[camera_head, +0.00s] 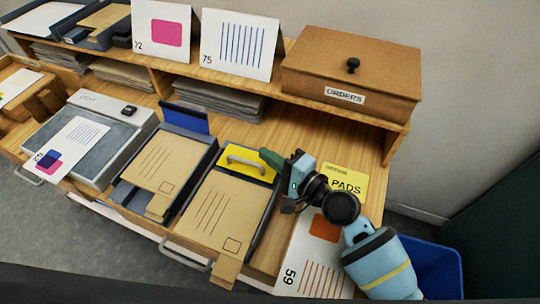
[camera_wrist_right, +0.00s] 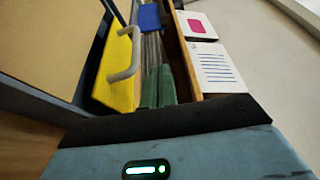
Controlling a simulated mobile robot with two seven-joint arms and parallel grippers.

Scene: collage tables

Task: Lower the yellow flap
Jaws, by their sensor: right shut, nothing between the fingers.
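The yellow flap (camera_head: 262,172), with a grey bar handle (camera_head: 248,163), is at the far end of a dark tray that holds a brown envelope (camera_head: 213,212). Its exact tilt is hard to tell. In the right wrist view the yellow flap (camera_wrist_right: 115,75) and its handle (camera_wrist_right: 127,60) are just left of the fingers. My right gripper (camera_head: 268,157) has green fingers that are shut and empty, beside the flap's right end. In the right wrist view the gripper (camera_wrist_right: 157,88) points along the flap; contact is unclear. My left gripper is out of view.
A neighbouring tray with a raised blue flap (camera_head: 185,117) holds another envelope (camera_head: 163,165). A scale (camera_head: 98,138) stands further left. A yellow pads label (camera_head: 345,182) and a striped card (camera_head: 310,265) lie near my right arm. The orders box (camera_head: 350,75) is on the shelf behind.

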